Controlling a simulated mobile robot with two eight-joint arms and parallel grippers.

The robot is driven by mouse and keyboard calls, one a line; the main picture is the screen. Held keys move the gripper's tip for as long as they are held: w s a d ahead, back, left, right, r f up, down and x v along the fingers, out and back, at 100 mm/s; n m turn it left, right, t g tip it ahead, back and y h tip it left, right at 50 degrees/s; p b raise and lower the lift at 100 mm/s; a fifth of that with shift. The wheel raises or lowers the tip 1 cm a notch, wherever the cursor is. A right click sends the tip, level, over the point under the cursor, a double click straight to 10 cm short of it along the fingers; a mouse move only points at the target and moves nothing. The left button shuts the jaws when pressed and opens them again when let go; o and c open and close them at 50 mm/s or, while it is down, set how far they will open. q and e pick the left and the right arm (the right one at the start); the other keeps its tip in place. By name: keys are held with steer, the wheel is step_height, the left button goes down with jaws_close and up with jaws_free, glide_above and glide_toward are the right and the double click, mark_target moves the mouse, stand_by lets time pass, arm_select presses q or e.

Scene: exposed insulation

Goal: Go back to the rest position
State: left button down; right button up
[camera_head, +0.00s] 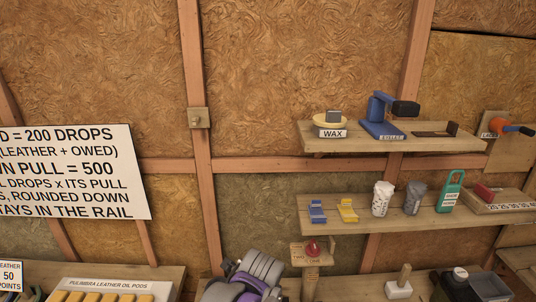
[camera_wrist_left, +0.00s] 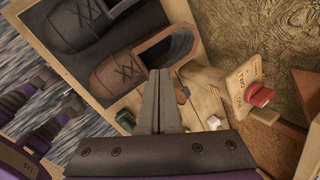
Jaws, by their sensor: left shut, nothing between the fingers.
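My left gripper (camera_wrist_left: 160,76) shows in the left wrist view with its two grey fingers pressed together and nothing between them. It points toward a brown leather shoe (camera_wrist_left: 134,62) that lies beside a darker shoe (camera_wrist_left: 78,22) in a wooden-edged tray. I cannot tell how far the fingertips are from the brown shoe. In the head view a grey and purple part of my arm (camera_head: 246,278) rises at the bottom edge; its fingers are not clear there.
A red button (camera_head: 312,247) on a wooden sign post stands just right of my arm; it also shows in the left wrist view (camera_wrist_left: 261,94). Shelves (camera_head: 420,222) with small items line the right wall. A tray of yellow pods (camera_head: 112,284) lies left.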

arm_select(q)
steer(key=s+a+f+n, duration=0.3)
steer(key=s+a+n, duration=0.5)
steer(key=s+n, duration=0.2)
steer(key=s+a+f+n, duration=0.3)
steer(key=s+a+n, duration=0.5)
steer(key=s+n, duration=0.2)
steer(key=shift+s+a+f+n, duration=0.2)
steer(key=shift+s+n, duration=0.2)
steer(key=shift+n, duration=0.8)
